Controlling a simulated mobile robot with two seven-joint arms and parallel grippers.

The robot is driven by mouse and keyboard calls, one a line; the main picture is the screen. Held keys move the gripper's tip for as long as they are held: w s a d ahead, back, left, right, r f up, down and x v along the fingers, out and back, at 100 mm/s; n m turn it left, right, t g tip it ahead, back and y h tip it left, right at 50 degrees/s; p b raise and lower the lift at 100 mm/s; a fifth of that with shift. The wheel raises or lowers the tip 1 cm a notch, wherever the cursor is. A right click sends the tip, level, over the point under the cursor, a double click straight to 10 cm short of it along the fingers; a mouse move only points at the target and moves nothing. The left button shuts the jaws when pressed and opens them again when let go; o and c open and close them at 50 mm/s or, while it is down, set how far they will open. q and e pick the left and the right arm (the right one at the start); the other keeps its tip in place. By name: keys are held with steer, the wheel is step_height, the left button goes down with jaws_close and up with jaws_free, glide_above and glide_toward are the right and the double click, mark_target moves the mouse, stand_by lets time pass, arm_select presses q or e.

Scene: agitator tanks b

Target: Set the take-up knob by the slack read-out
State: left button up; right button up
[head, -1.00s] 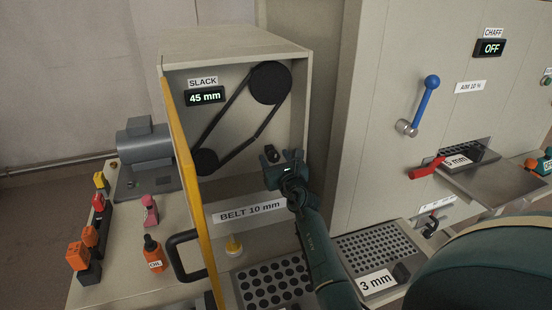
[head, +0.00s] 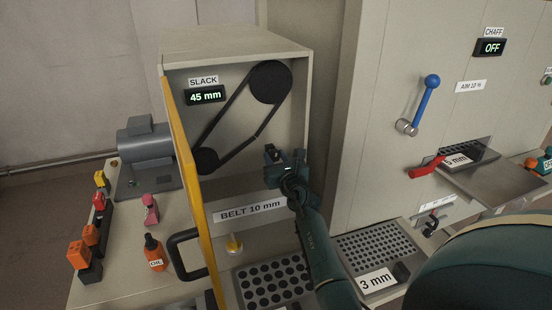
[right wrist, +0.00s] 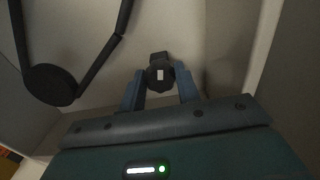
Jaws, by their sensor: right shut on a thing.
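The slack read-out (head: 205,96) shows 45 mm on the back panel of the open belt housing. The dark take-up knob (head: 270,152) sits on that panel, below and right of the belt (head: 228,105). My right gripper (head: 273,158) is at the knob, partly covering it in the head view. In the right wrist view the knob (right wrist: 160,74) with its pale mark is between the fingertips, and the gripper (right wrist: 160,85) is shut on it. My left gripper is not in view.
The yellow-edged door (head: 193,190) stands open at the housing's left, with a dark handle (head: 184,255). A BELT 10 mm label (head: 250,211) is on the housing below the knob. A perforated screen (head: 272,287) lies in front. A red lever (head: 425,168) projects at the right.

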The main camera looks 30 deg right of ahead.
steer(key=m, duration=1.1)
steer(key=shift+m, duration=0.3)
stand_by(0.5)
steer(key=o, duration=1)
steer(key=shift+c, duration=0.2)
steer(key=shift+s+d+f, duration=0.1)
